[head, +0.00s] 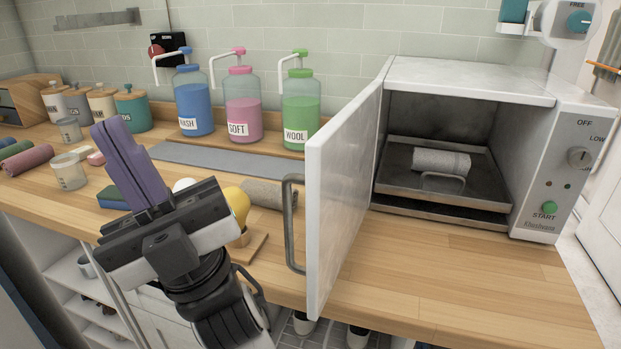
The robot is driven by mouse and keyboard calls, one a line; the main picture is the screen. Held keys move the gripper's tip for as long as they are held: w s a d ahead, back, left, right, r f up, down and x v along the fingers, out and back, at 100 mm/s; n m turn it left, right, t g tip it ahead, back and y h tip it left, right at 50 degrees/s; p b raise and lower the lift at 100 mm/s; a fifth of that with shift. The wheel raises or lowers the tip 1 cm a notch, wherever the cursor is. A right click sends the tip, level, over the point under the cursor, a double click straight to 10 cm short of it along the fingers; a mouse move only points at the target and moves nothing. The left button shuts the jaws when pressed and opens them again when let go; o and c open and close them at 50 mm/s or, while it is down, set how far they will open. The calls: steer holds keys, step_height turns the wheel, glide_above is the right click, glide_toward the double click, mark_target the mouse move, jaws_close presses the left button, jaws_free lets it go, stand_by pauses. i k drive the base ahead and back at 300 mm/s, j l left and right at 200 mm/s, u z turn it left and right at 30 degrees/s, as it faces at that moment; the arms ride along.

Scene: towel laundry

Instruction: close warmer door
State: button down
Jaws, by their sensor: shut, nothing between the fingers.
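The warmer (468,75) is a white box at the right of the counter. Its white door (342,185) stands wide open, swung out to the left toward me. A grey bar handle (290,225) is on the door's left face. Inside, a rolled grey towel (440,161) lies on a metal tray (392,180). My gripper (118,140) is to the left of the door, its purple fingers pointing up and shut with nothing between them. It is apart from the door and handle.
Blue, pink and green pump bottles (243,103) stand behind. A rolled towel (265,193) and a yellow object (237,205) lie between my gripper and the door. Jars (132,112) and coloured towel rolls (28,160) are at left. The counter before the warmer (450,275) is clear.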

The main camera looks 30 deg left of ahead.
mark_target(340, 157)
steer(key=j, duration=1)
steer(key=k+j, duration=0.1)
steer(key=k, duration=0.55)
steer(key=k+j+u, duration=0.1)
steer(key=u, duration=0.3)
